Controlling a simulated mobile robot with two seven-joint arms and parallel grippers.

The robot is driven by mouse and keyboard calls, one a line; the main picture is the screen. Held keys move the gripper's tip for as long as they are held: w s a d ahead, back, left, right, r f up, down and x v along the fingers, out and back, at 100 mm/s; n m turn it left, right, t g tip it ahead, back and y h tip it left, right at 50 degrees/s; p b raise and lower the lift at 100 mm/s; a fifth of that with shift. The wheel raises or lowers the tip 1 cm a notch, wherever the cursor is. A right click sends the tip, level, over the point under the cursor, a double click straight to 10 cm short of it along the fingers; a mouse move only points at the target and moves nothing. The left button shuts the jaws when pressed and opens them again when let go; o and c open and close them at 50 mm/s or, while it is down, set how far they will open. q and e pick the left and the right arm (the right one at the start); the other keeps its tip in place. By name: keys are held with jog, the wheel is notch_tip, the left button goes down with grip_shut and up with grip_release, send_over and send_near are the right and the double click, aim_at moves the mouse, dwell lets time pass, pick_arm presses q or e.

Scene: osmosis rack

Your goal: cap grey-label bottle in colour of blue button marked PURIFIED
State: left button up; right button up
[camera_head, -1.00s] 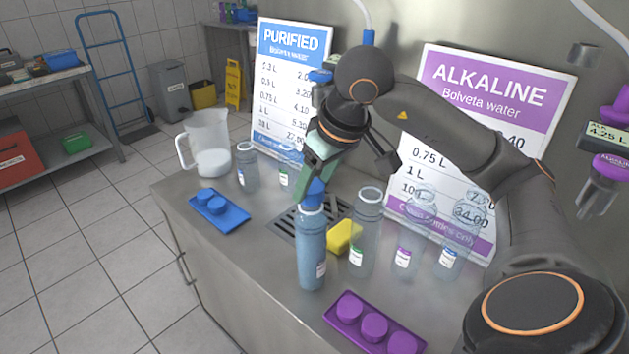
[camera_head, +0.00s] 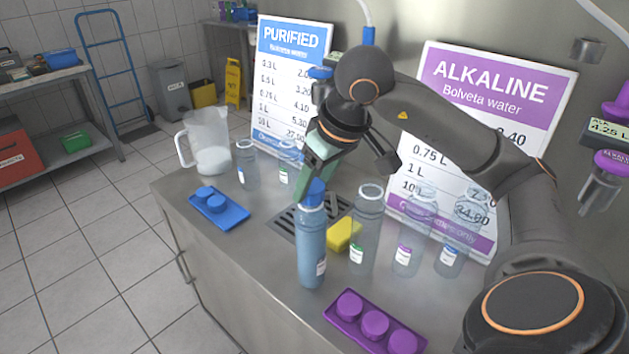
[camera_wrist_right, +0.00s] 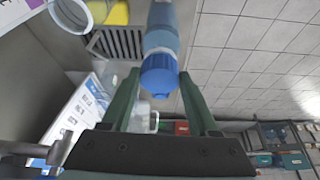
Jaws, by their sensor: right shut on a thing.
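The bottle filled with bluish water (camera_head: 312,250) stands upright at the counter's front. Its small pale label (camera_head: 321,268) looks whitish grey. A blue cap (camera_head: 314,188) is at the bottle's mouth; the wrist view shows the cap (camera_wrist_right: 159,76) in line with the bottle (camera_wrist_right: 161,35). I cannot tell whether it is fully seated. My right gripper (camera_head: 314,180) is shut on the cap, with its green fingers on either side in the wrist view (camera_wrist_right: 159,80). A blue tray (camera_head: 234,220) holds blue caps. The blue sign marked PURIFIED (camera_head: 291,40) stands behind. My left gripper is not in view.
A purple tray (camera_head: 340,318) with purple caps lies at the front. Clear bottles (camera_head: 362,235) with coloured labels stand to the right and behind. A yellow sponge (camera_head: 343,234) lies by the drain grate (camera_head: 285,218). A jug (camera_head: 207,140) stands at the back left.

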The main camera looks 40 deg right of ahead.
jog(key=shift+s+f+b, duration=0.1)
jog(key=shift+f+b, duration=0.35)
jog(key=shift+f, duration=0.15)
dwell(0.8)
dwell(0.4)
jog(key=o, duration=1.5)
jog(key=shift+r, duration=0.2)
jog(key=shift+r+p, duration=2.9)
jog(key=shift+r, duration=0.15)
jog(key=shift+c, duration=0.3)
